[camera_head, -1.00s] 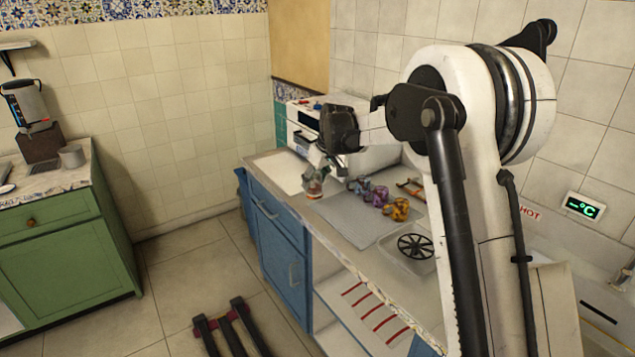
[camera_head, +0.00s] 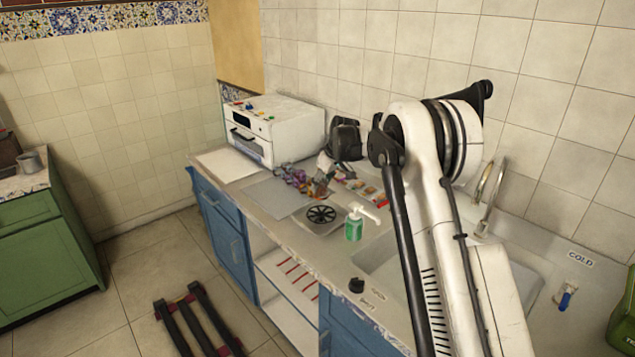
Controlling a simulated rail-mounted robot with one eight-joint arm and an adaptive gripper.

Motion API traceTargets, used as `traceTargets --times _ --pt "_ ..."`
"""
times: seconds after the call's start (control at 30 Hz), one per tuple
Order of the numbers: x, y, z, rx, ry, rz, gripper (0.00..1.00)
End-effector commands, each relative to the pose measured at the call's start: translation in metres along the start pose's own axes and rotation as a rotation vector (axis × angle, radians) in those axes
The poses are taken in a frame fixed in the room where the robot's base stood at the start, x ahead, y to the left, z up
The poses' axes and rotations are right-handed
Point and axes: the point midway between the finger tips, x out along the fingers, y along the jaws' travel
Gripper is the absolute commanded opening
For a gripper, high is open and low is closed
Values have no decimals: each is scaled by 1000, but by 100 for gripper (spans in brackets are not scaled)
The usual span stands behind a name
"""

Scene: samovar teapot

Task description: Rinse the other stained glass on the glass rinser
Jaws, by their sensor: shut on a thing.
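My gripper (camera_head: 325,178) is shut on a small glass (camera_head: 321,190) with a brownish-orange tint. It holds the glass above the back of the glass rinser, apart from it as far as I can tell. The glass rinser (camera_head: 321,215) is a black spoked disc set in a pale square tray on the counter. The fingers partly hide the glass, and its stain is too small to make out clearly.
A green soap bottle (camera_head: 354,224) stands right of the rinser. A white oven-like appliance (camera_head: 275,130) is at the back left. A sink (camera_head: 385,255) is at the right.

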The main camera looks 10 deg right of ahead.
Motion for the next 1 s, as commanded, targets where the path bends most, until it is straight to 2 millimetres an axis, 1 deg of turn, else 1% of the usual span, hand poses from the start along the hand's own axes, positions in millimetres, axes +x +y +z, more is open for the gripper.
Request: traceTargets --times 0.17,0.37,0.8,1.0 --pt "3 2 1 -2 0 -1 0" --pt "12 2 5 -1 0 -1 0" --pt "47 1 19 -1 0 0 0" --pt "56 1 23 -1 0 0 0"
